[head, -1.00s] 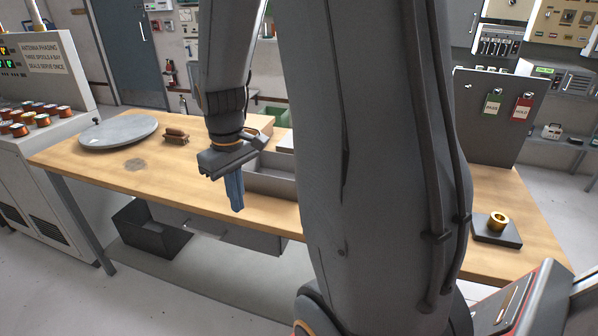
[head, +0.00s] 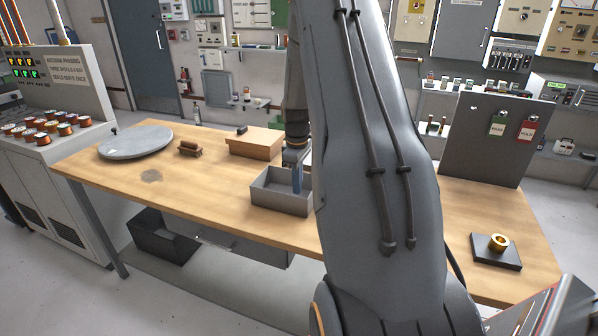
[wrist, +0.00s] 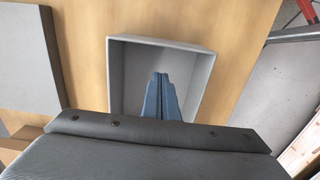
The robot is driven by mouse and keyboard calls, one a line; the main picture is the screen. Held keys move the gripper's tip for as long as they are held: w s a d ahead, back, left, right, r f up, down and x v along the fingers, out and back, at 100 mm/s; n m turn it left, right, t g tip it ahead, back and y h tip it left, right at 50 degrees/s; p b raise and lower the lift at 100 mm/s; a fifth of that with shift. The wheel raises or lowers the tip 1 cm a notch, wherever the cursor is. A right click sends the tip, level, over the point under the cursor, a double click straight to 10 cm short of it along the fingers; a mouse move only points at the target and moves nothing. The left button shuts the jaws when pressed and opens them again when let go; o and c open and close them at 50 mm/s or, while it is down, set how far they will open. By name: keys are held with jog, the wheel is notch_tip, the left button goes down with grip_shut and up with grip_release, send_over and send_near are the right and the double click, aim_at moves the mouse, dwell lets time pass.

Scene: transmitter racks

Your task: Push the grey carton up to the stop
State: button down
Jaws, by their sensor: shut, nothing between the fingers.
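An open-topped grey box (head: 271,197), which I take for the grey carton, stands on the wooden table. It looks empty; it also shows in the wrist view (wrist: 117,75). My gripper (head: 297,188) points down over the box, its blue fingers together and empty. In the wrist view my gripper (wrist: 161,76) appears within the box's outline. I cannot tell whether the fingertips touch it. My arm hides the table right of the box in the head view. A flat grey surface (wrist: 25,55) shows beside the box in the wrist view; I cannot tell whether it is the stop.
A wooden box (head: 254,142) stands behind the carton. A grey disc (head: 136,141) and a small brown block (head: 190,148) lie left. An upright dark panel (head: 485,145) and a brass ring on a dark base (head: 496,253) are right.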

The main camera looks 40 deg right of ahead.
aim_at(306, 193)
notch_tip(306, 193, down, 3)
jog(key=shift+s+f+p, duration=0.1)
jog(key=shift+p, duration=0.25)
jog(key=shift+s+d+r+p, duration=0.15)
jog(key=shift+s+d+p, duration=0.2)
jog(key=shift+s, duration=0.25)
jog(key=shift+s+d+r+p, duration=0.15)
jog(key=shift+s+d+p, duration=0.15)
jog(key=shift+s, duration=0.25)
jog(key=shift+s+d+f, duration=0.15)
jog(key=shift+s+d, duration=0.2)
jog(key=shift+s, duration=0.1)
